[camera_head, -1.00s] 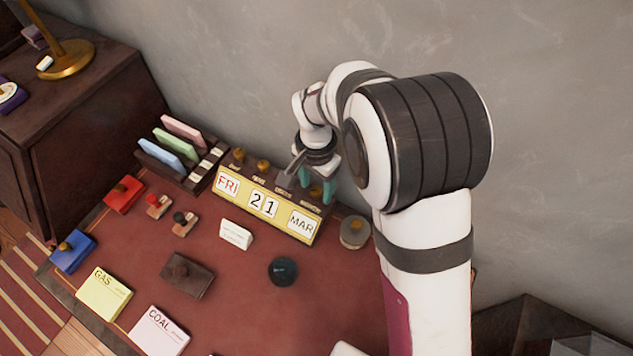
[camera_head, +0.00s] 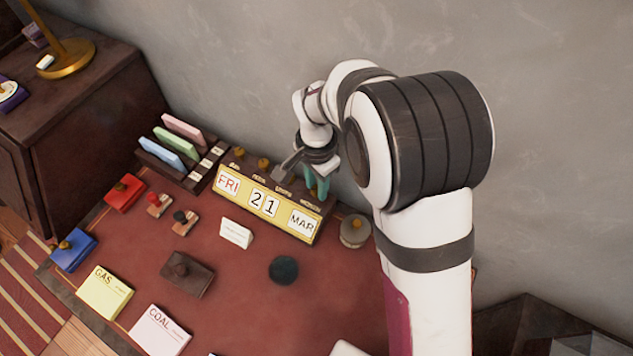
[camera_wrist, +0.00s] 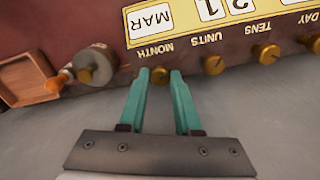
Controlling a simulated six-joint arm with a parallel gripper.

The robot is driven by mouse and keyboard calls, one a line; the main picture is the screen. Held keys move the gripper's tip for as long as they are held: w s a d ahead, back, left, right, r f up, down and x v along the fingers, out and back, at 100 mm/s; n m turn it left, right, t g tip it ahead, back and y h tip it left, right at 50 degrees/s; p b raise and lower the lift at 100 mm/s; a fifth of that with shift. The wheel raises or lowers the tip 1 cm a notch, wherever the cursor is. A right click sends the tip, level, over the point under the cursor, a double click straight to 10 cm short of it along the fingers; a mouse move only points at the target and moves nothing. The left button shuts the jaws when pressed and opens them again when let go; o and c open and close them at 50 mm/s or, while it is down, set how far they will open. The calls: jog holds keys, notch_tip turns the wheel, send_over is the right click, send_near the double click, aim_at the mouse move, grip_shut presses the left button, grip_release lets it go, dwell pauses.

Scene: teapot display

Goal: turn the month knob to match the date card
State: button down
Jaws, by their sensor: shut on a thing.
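The desk calendar (camera_head: 284,212) has a yellow face reading FRI, 21, MAR, and it also shows upside down in the wrist view (camera_wrist: 183,27). Its brass month knob (camera_wrist: 160,75) sits by the MONTH label in the wrist view; my arm hides it in the head view. My gripper (camera_head: 318,186) is behind the right end of the calendar. In the wrist view its two teal fingers (camera_wrist: 161,79) are on either side of the month knob, shut on it. A small white card (camera_head: 236,233) stands in front of the calendar; its print is too small to read.
Units (camera_wrist: 214,65), tens (camera_wrist: 266,54) and day knobs lie in a row beside the month knob. A grey round thing with a brass top (camera_head: 354,231) stands right of the calendar. A card rack (camera_head: 180,165) stands to the left, and the wall is close behind.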

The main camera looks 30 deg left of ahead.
aim_at(316, 189)
jog(key=m, duration=0.5)
jog(key=shift+m, duration=2.2)
jog(key=c, duration=0.6)
grip_release()
jog(key=shift+r, duration=0.1)
notch_tip(316, 189, up, 16)
